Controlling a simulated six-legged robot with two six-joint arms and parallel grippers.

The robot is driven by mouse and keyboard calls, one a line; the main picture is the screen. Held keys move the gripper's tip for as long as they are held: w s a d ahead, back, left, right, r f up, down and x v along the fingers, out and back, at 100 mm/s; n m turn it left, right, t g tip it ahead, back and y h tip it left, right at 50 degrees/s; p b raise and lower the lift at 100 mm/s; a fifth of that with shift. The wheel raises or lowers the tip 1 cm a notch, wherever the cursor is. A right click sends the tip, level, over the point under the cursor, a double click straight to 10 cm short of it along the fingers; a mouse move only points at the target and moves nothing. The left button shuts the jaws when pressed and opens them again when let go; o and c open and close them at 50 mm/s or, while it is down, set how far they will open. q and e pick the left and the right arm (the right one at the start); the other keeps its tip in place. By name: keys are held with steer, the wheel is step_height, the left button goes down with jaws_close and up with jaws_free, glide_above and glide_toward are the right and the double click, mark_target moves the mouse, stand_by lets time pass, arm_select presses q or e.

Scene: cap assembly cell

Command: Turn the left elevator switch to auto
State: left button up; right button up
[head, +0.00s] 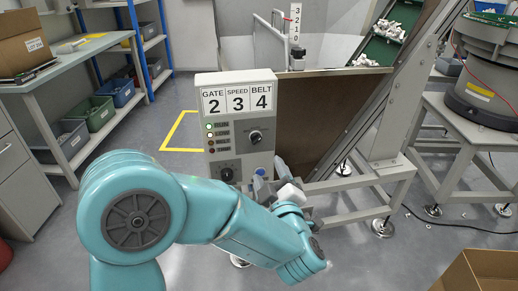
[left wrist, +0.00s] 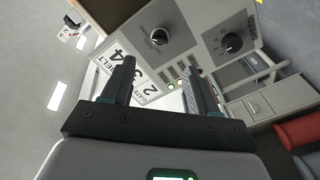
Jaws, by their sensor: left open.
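A grey control box (head: 238,140) stands in the middle of the head view, with a plate reading GATE 2, SPEED 3, BELT 4. A selector switch (head: 255,136) with a silver and black knob sits on its right; it also shows in the left wrist view (left wrist: 160,36). A black dial (head: 227,174) is lower left on the panel, also in the left wrist view (left wrist: 232,43). My left gripper (head: 269,178) is open and empty at the panel's lower right, apart from the switch. My right gripper is not in view.
A sloped conveyor frame (head: 385,120) rises right of the box. A workbench (head: 70,62) and shelves stand left. A cardboard box (head: 480,272) is at the lower right.

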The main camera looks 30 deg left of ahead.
mark_target(258, 140)
arm_select(q)
steer(key=b+x, duration=0.1)
steer(key=x, duration=1.1)
steer(key=shift+w+a+f, duration=0.1)
steer(key=shift+w+a, duration=0.05)
steer(key=shift+w, duration=0.05)
steer(key=c, duration=1)
